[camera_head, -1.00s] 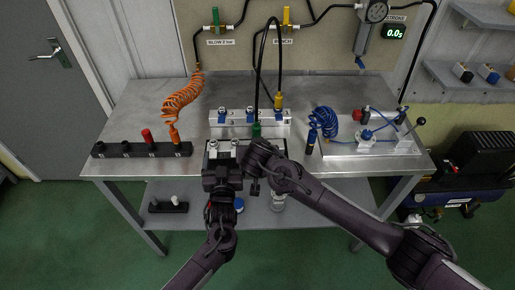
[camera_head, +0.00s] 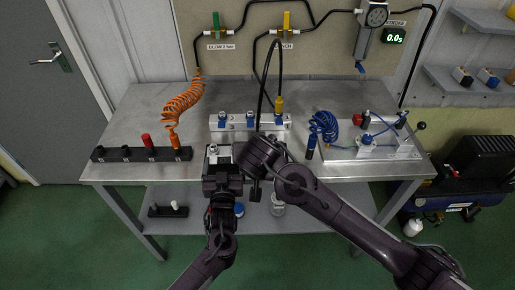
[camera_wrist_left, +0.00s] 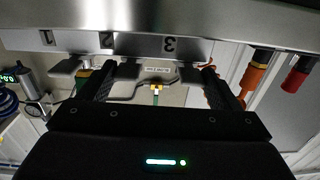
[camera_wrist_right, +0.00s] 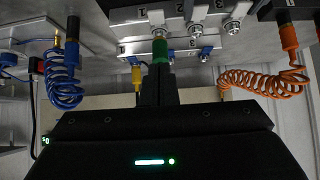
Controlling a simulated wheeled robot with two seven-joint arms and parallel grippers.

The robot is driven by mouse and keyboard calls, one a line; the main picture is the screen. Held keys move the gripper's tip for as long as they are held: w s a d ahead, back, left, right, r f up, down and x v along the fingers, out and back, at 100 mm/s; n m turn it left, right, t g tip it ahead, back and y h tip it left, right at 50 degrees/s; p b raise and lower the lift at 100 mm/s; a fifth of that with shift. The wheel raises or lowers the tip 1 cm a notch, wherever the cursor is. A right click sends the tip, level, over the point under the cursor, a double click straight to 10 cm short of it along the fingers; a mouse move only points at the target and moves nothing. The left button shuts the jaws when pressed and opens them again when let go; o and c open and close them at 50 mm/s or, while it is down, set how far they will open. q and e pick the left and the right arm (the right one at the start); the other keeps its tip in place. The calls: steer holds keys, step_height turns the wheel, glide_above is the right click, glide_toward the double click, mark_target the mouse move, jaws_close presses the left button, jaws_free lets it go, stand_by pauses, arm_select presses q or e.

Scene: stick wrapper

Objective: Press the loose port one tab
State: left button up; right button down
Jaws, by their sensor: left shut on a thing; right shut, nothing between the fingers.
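A grey block (camera_wrist_left: 118,46) marked 1, 2 and 3, with several tabs, shows close up in the left wrist view. Its silver fittings show in the head view (camera_head: 213,150) at the bench's front edge. My left gripper (camera_wrist_left: 157,72) is shut on this block, its fingers reaching up to the tab side. My right gripper (camera_wrist_right: 160,72) is shut and empty. Its tips are close to a green plug (camera_wrist_right: 160,50) by the block's port 1 end; I cannot tell whether they touch. In the head view the right wrist hides the plug and tips.
A white block with blue fittings (camera_head: 222,123) stands behind on the bench. A yellow plug (camera_head: 279,103) and black hoses hang close to my right gripper. An orange coil (camera_head: 183,101) and black rack (camera_head: 113,154) are left; a blue coil (camera_head: 324,126) is right.

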steer(key=shift+v, duration=1.3)
steer(key=c, duration=2.2)
jaws_free()
steer(key=shift+w, duration=0.1)
steer(key=c, duration=1.9)
jaws_free()
steer(key=shift+o, duration=1.1)
steer(key=shift+w+a+f, duration=0.1)
steer(key=shift+a+f, duration=0.05)
steer(key=shift+f, duration=0.1)
steer(key=o, duration=0.6)
steer(key=f+n+y, duration=0.1)
steer(key=w+a+f+y, duration=0.1)
steer(key=f+y, duration=0.1)
steer(key=shift+w+n+t, duration=0.25)
steer(key=shift+n+t, duration=0.15)
steer(key=shift+c, duration=0.2)
steer(key=d+f+n+t+y, duration=0.4)
steer(key=d+t+y, duration=0.1)
steer(key=d+t, duration=0.1)
steer(key=shift+x, duration=5.6)
